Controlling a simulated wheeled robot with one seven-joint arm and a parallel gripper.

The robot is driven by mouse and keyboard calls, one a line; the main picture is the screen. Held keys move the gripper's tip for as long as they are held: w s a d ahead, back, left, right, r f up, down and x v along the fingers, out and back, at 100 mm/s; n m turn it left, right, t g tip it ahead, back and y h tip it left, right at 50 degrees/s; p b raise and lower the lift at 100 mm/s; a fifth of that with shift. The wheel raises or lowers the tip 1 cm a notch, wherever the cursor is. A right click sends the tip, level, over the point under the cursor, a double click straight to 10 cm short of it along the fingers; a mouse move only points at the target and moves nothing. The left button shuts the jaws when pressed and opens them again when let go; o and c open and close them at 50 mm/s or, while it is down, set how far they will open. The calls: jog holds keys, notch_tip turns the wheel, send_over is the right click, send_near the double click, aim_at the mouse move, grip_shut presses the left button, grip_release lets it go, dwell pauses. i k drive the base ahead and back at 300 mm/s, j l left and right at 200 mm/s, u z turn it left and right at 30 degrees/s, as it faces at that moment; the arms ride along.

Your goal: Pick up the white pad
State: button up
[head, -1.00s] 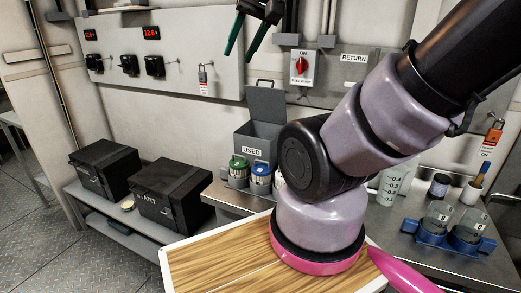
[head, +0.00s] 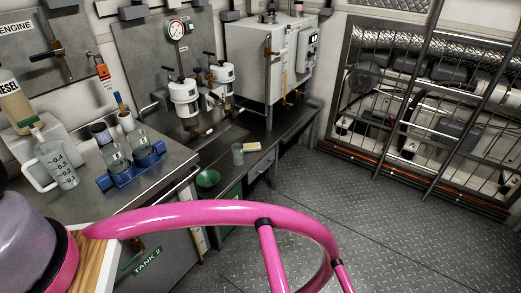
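A small pale, off-white pad (head: 252,147) lies flat on the low dark bench in the middle of the head view. It is small in the picture, and I cannot be sure that it is the white pad. A clear cup (head: 238,154) stands just to its left. My gripper is out of view, so its state and its place relative to the pad do not show.
The dark bench (head: 270,132) runs below a white cabinet (head: 268,55) and white filter housings. A green funnel (head: 207,179) is near its front edge. A measuring jug (head: 57,166) and blue jar holder (head: 130,172) stand left. Open floor (head: 330,195) lies right.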

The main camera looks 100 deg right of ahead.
aim_at(250, 147)
jog(key=z, duration=0.45)
jog(key=k+j+z, duration=0.1)
jog(key=z, duration=0.8)
jog(key=k+z, duration=0.1)
jog(key=z, duration=0.8)
jog(key=i+z, duration=0.15)
jog(key=z, duration=0.7)
jog(key=i+j+z, duration=0.1)
jog(key=z, duration=0.35)
jog(key=i+l, duration=0.35)
jog(key=l, duration=0.2)
jog(key=i+l, duration=0.35)
jog(key=l, duration=0.2)
jog(key=i+l+z, duration=0.1)
jog(key=i+l, duration=0.25)
jog(key=l, duration=0.15)
jog(key=i+l, duration=0.35)
jog(key=l, duration=0.2)
